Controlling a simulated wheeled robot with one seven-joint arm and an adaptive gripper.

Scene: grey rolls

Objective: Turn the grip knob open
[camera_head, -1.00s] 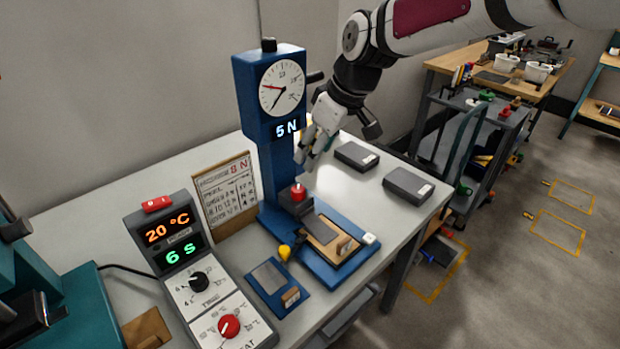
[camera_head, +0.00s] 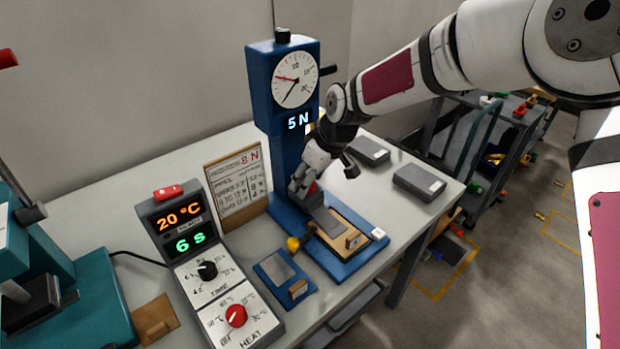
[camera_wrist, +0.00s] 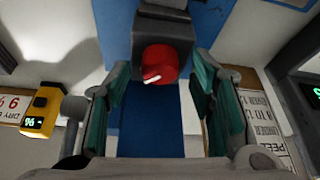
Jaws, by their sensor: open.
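The red grip knob (camera_wrist: 161,62) with a white mark sits on a dark block at the foot of the blue test stand (camera_head: 285,120). In the head view the knob (camera_head: 312,188) is mostly hidden behind my gripper (camera_head: 305,190). My gripper is open and points down at the knob. In the wrist view the green-padded fingers (camera_wrist: 160,90) stand on either side of the knob, with gaps on both sides. I cannot tell whether the fingertips are down at the knob's height. The stand's display reads 5 N.
A control box (camera_head: 205,270) with 20 °C and 6 s displays stands to the left. A card (camera_head: 236,183) reading 8 N leans beside the stand. A small blue plate (camera_head: 280,268) lies in front. Two grey boxes (camera_head: 419,182) lie at right. A yellow device (camera_wrist: 42,108) shows in the wrist view.

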